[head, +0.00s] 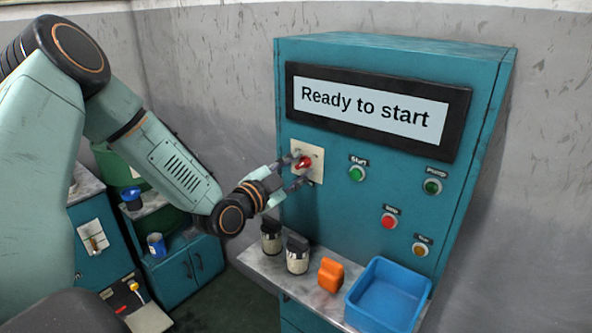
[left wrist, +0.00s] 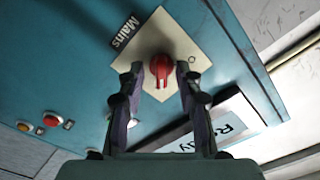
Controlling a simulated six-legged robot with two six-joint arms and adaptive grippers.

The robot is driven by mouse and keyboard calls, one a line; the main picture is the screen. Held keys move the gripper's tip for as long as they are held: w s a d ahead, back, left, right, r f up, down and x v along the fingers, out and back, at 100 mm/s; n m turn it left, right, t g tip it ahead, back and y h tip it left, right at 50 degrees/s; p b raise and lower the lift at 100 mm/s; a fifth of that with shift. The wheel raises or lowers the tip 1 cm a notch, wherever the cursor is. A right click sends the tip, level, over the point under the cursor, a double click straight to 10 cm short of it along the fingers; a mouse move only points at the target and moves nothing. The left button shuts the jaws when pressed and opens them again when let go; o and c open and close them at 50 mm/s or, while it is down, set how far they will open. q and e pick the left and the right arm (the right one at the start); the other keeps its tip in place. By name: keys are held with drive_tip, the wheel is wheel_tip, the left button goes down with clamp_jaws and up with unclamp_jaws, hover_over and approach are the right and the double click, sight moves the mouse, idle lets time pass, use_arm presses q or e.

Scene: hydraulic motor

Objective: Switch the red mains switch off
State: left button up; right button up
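The red mains switch (head: 304,162) is a rotary knob on a cream plate (head: 317,165) at the left of the teal cabinet's front. In the left wrist view the red knob (left wrist: 161,68) sits under a "Mains" label (left wrist: 125,31). My left gripper (head: 296,172) is at the switch. In the left wrist view its fingers (left wrist: 160,82) stand apart on either side of the knob, with gaps visible between them and it. The knob's pointer mark shows pale at its lower edge. My right gripper is not in view.
The cabinet display (head: 365,108) reads "Ready to start". Green and red buttons (head: 357,173) sit right of the switch. Below, a ledge holds two dark-topped jars (head: 297,258), an orange block (head: 331,274) and a blue tray (head: 365,315). Another teal cabinet (head: 186,272) stands at left.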

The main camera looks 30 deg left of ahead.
use_arm(q)
drive_tip(key=shift+s+r, duration=0.15)
drive_tip(key=shift+s, duration=0.1)
drive_tip(key=shift+c, duration=1.2)
drive_tip(key=shift+w+a, duration=0.1)
drive_tip(key=shift+c, duration=1.4)
clamp_jaws()
